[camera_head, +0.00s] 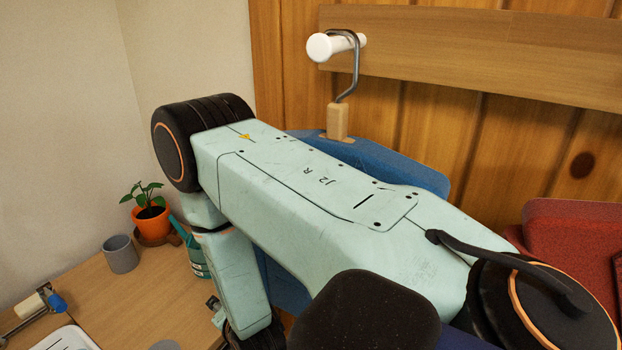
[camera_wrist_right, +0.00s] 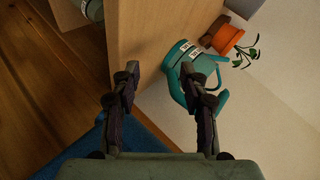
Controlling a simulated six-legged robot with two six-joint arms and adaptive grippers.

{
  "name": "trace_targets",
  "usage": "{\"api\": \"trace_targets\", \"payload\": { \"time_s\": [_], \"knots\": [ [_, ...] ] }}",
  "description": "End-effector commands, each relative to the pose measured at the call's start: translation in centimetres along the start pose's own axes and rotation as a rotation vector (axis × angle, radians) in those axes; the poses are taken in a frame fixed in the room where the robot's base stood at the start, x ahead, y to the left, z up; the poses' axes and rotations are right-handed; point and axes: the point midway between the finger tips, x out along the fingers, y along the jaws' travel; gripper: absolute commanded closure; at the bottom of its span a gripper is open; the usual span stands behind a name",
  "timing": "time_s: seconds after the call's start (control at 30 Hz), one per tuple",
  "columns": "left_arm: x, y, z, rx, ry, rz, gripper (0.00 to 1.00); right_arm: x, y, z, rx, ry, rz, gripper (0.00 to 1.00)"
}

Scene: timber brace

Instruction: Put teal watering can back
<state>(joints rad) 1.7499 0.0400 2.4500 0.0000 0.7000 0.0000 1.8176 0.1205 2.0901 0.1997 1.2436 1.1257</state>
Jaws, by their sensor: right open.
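The teal watering can (camera_wrist_right: 207,68) stands on the wooden table in the right wrist view, with its handle loop toward my right gripper. In the head view only part of the watering can (camera_head: 192,254) shows, behind my right forearm. My right gripper (camera_wrist_right: 160,80) is open. One finger overlaps the can's handle in the picture; I cannot tell whether it touches or goes through the loop. The other finger is apart from the can, with nothing seen held. My left gripper is not in view.
An orange pot with a plant (camera_head: 150,215) stands near the can, beside a grey cup (camera_head: 120,254). A white tray (camera_head: 65,338) is at the table's front left. A blue garment (camera_head: 390,165) hangs from a wall peg (camera_head: 325,47), close to my right arm. Red fabric (camera_head: 565,245) is at right.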

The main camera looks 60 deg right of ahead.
Motion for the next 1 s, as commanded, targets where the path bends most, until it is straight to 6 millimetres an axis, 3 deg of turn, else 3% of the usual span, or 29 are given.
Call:
{"api": "trace_targets", "payload": {
  "time_s": [0.03, 0.2, 0.5, 0.7, 1.0],
  "knots": [
    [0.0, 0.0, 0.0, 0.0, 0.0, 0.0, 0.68, -1.1, 2.0, 1.2, -0.101, -0.053, 0.062, 0.56],
    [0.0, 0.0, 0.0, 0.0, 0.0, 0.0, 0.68, -5.5, 8.5, 4.7, -0.47, -0.265, 0.239, 0.56],
    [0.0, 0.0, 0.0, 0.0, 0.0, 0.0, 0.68, -16.1, 17.8, 8.1, -1.051, -0.741, 0.401, 0.56],
    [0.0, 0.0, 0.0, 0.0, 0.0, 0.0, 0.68, -20.5, 20.4, 8.5, -1.236, -0.939, 0.409, 0.56],
    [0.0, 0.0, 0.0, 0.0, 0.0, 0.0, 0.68, -21.1, 20.7, 8.5, -1.264, -0.969, 0.406, 0.56]
  ]
}}
